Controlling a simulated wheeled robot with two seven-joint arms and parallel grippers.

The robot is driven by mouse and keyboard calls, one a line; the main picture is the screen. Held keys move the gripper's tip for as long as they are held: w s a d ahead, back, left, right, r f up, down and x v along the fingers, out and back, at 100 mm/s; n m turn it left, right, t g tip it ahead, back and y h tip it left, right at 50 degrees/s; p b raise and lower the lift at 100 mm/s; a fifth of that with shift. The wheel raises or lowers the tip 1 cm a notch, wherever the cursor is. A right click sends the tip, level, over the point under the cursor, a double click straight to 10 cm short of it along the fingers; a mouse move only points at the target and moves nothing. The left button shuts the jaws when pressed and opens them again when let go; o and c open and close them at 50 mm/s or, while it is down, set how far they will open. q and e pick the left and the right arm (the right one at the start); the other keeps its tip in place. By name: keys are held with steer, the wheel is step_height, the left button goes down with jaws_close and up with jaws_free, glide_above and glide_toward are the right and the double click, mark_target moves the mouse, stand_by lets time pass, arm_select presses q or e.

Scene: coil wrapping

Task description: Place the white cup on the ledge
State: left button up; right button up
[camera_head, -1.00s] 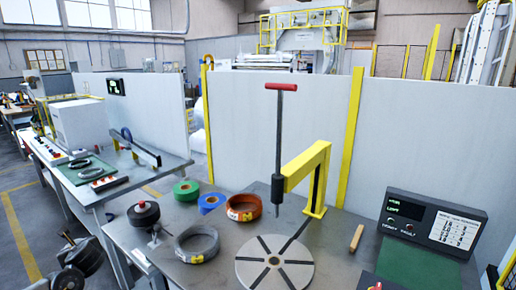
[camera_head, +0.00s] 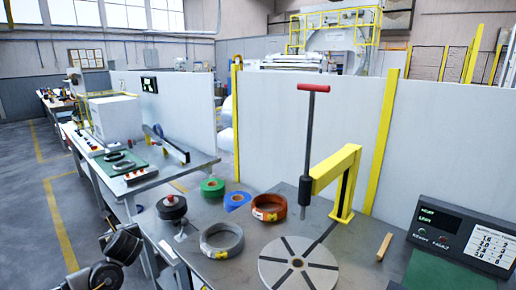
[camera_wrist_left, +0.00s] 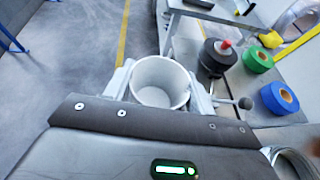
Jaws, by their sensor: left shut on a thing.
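The white cup (camera_wrist_left: 160,82) is in the left wrist view, upright enough that I see into its open top. My left gripper (camera_wrist_left: 160,90) has its pale fingers on both sides of the cup and is shut on it. Grey floor shows beyond the cup. In the head view, dark parts of my left arm show at the lower left, but I cannot make out the cup there. I cannot tell which surface is the ledge. My right gripper is not in view.
The worktable holds a slotted disc (camera_head: 298,262), a grey coil (camera_head: 222,240), an orange coil (camera_head: 269,207), a green roll (camera_head: 212,187), a blue roll (camera_head: 237,201), a black spool (camera_head: 172,206) and a yellow press arm (camera_head: 345,175). A side bench (camera_head: 195,165) stands left.

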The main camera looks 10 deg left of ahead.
arm_select(q)
steer(key=w+d+r+m+t+h, duration=0.1)
steer(key=d+r+m+t+h, duration=0.2)
steer(key=d, duration=0.7)
steer(key=w+d+r+m+t+h, duration=0.15)
steer(key=d+r, duration=0.35)
steer(key=d, duration=0.6)
steer(key=s+d+r+m+h, duration=0.2)
steer(key=s+d+r, duration=0.1)
steer(key=d, duration=0.4)
steer(key=s+d+r+m+h, duration=0.3)
steer(key=s+d+r, duration=0.1)
steer(key=d, duration=0.3)
steer(key=shift+d+r+h, duration=0.15)
steer(key=shift+d+h, duration=0.2)
steer(key=shift+d+m+t, duration=0.1)
steer(key=shift+m+t, duration=0.15)
